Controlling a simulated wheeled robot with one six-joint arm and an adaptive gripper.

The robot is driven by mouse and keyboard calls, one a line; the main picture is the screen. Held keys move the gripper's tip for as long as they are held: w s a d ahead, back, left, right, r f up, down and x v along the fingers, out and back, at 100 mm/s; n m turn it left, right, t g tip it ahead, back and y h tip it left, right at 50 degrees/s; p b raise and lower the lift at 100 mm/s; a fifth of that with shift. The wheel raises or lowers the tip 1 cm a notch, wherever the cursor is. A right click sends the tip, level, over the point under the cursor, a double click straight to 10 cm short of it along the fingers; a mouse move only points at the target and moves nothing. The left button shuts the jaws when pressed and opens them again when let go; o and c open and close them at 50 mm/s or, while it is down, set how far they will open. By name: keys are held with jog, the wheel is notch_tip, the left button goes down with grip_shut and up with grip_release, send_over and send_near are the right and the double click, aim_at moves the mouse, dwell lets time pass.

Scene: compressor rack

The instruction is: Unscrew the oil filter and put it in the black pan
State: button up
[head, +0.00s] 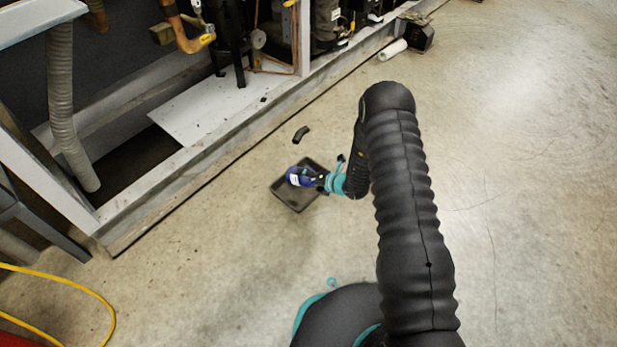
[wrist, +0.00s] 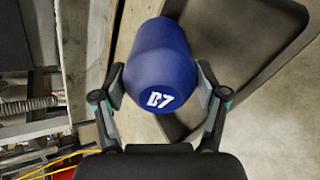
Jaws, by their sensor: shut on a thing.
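In the head view the blue filter (head: 299,177) shows at the tip of my gripper (head: 312,180), over the black pan (head: 296,206). The pan lies on the floor and also shows behind the filter in the wrist view (wrist: 225,40). Whether the filter touches the pan I cannot tell.
A grey metal rack frame (head: 200,150) runs along the left and back. A short dark hose piece (head: 301,133) lies on the floor behind the pan. A yellow hose (head: 75,287) lies at lower left. The concrete floor at right is clear.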

jog(key=shift+f, duration=0.35)
dwell(0.6)
jog(key=o, duration=1.1)
jog(key=v, duration=1.2)
